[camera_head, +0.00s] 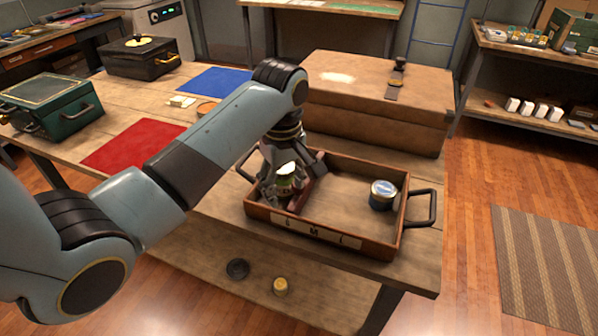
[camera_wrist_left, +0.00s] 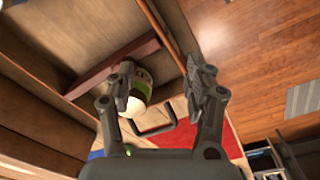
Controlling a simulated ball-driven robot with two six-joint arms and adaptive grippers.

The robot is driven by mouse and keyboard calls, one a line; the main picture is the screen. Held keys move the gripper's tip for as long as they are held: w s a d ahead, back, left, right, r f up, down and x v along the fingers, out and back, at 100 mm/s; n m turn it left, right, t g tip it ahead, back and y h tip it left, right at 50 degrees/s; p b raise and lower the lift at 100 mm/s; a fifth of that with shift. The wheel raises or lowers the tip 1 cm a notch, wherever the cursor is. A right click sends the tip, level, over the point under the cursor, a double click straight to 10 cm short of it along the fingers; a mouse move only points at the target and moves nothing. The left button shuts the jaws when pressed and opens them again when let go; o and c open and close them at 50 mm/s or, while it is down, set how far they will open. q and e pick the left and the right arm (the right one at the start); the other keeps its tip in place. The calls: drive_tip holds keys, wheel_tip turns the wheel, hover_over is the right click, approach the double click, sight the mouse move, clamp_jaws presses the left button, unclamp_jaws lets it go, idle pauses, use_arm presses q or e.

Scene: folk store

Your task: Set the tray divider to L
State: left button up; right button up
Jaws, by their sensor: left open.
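The wooden tray (camera_head: 345,243) with black side handles sits at the table's front edge. A pale strip (camera_head: 318,234) with small marks, hard to read, is on its front wall. A reddish-brown divider (camera_head: 303,194) stands across the tray's left part; in the left wrist view it is a dark red bar (camera_wrist_left: 112,64). A green-and-white can (camera_head: 285,182) stands in the left compartment, also seen in the left wrist view (camera_wrist_left: 138,92). My left gripper (camera_head: 291,180) is open, pointing down over the can and divider; contact is unclear. My right gripper is out of view.
A blue can (camera_head: 383,195) stands in the tray's right compartment. A large wooden chest (camera_head: 375,110) stands behind the tray. Red (camera_head: 132,148) and blue (camera_head: 215,80) mats lie to the left. A green box (camera_head: 48,105) stands at the far left.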

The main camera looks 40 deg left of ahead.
sight(308, 180)
use_arm(q)
drive_tip(key=w+r+n+p, duration=0.1)
drive_tip(key=w+r+n, duration=0.4)
drive_tip(key=w+r, duration=0.15)
drive_tip(key=shift+g, duration=0.4)
drive_tip(key=f, duration=0.3)
drive_tip(key=s+f, duration=0.1)
drive_tip(key=f, duration=0.5)
drive_tip(key=shift+s+a+f, duration=0.15)
drive_tip(key=shift+f, duration=0.15)
clamp_jaws()
